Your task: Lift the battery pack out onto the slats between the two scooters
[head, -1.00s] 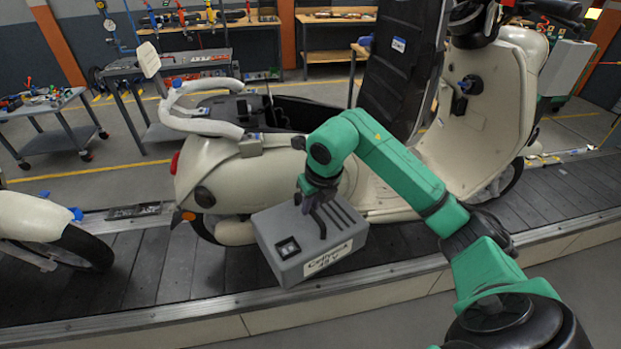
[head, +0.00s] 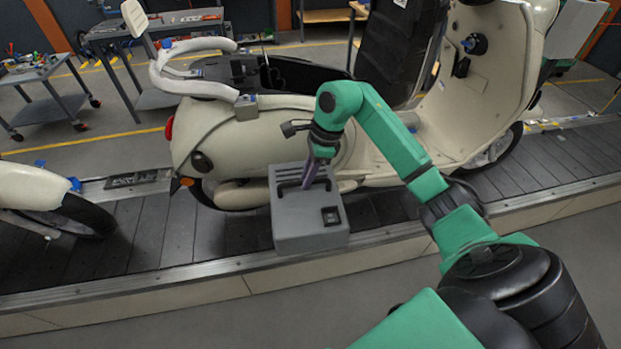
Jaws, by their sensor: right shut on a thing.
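The grey battery pack (head: 308,228) has a dark handle, slots in its top and a small black socket. My right gripper (head: 312,178) is shut on its handle from above. The pack is in front of the rear body of the cream scooter (head: 235,145), over the near edge of the slats (head: 140,235); I cannot tell whether it touches them. That scooter's seat is raised. The second scooter (head: 45,200) shows only its wheel end at the left edge. My left gripper is out of view.
Bare slats lie between the two scooters, left of the pack. A metal rail (head: 130,287) runs along the conveyor's near edge. A grey trolley (head: 45,95) and a workbench (head: 150,40) stand behind the conveyor.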

